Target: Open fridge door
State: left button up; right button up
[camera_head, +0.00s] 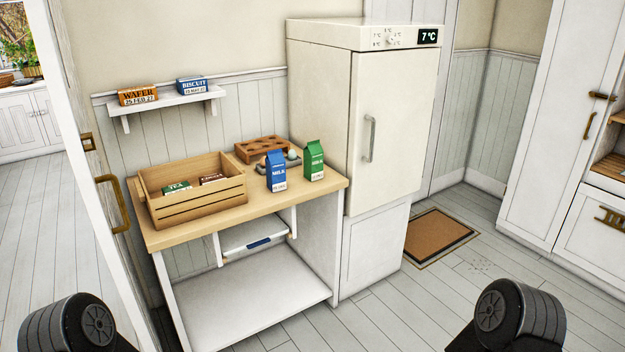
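The white fridge (322,110) stands at the centre right against the wall, with a 7 °C display on its top panel. Its upper door (393,135) appears shut. A vertical grey handle (369,139) sits on the left side of the door. Dark rounded parts of my two arms show at the bottom left and bottom right. Both are well apart from the fridge. Neither of my grippers shows in the view.
A wooden-topped table (315,196) left of the fridge bears a wooden crate (200,208), a blue milk carton (276,172) and a green carton (314,161). A brown mat (437,236) lies right of the fridge. The floor in front is clear.

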aim_at(393, 91)
jog(key=i+z, duration=0.15)
jog(key=z, duration=0.25)
jog(key=i+j+z, duration=0.1)
jog(key=z, duration=0.35)
jog(key=i+j+z, duration=0.1)
jog(key=z, duration=0.3)
jog(key=i+j+z, duration=0.15)
jog(key=z, duration=0.25)
jog(key=i+j+z, duration=0.1)
jog(key=j, duration=0.25)
jog(key=i+j, duration=0.2)
jog(key=i+j+z, duration=0.15)
jog(key=j, duration=0.3)
jog(key=i+j, duration=0.15)
jog(key=j, duration=0.2)
jog(key=i+j+z, duration=0.15)
jog(key=j, duration=0.2)
